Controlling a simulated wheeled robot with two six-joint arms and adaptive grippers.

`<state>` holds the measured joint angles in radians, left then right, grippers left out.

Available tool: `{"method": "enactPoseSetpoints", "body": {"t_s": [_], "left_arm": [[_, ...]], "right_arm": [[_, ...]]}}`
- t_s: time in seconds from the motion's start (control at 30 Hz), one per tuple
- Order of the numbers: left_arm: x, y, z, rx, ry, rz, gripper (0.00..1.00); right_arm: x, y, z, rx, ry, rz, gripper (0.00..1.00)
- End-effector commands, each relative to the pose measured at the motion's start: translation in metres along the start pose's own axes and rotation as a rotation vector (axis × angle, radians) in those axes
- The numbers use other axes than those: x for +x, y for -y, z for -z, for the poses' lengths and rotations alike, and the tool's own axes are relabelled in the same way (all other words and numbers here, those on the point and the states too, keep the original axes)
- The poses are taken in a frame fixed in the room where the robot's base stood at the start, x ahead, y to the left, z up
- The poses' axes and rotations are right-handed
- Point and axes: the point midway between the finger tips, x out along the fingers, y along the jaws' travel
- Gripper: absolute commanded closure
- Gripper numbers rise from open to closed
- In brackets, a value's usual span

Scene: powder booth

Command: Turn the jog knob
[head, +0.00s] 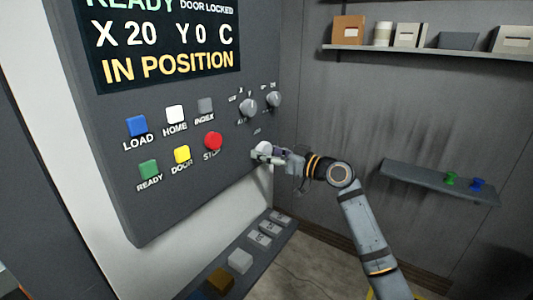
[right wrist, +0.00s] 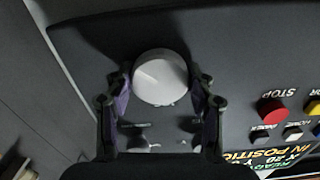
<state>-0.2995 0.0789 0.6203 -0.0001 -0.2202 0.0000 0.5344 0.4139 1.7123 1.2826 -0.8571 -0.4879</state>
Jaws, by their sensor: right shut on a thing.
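The jog knob (head: 261,152) is a pale round knob low on the right side of the grey control panel (head: 110,125). My right gripper (head: 268,154) is at the panel, shut on the knob. In the right wrist view the two fingers of my right gripper (right wrist: 161,90) lie one on each side of it. In the head view the fingers hide part of the knob. My left gripper does not show.
Two selector knobs (head: 248,107) sit above the jog knob. Coloured buttons, including the red STOP button (head: 213,141), are to its left. The screen (head: 165,45) reads "IN POSITION". A wall shelf (head: 440,181) holds small green and blue things. A ledge with blocks (head: 240,261) is below.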

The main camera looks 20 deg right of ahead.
Motion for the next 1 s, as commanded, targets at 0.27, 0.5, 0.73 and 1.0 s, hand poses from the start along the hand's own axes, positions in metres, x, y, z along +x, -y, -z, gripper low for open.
{"method": "enactPoseSetpoints", "body": {"t_s": [0.27,0.5,0.73,1.0], "left_arm": [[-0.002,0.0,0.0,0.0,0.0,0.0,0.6],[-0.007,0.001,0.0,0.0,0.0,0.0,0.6],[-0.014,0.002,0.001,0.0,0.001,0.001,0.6],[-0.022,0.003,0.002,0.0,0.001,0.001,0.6]], "right_arm": [[0.0,0.0,0.001,0.146,0.0,-0.001,0.77],[0.0,0.0,0.001,0.359,0.0,-0.001,0.77],[0.0,0.0,0.002,0.557,-0.001,-0.001,0.77],[0.0,-0.001,0.001,0.733,-0.001,-0.001,0.77]]}}
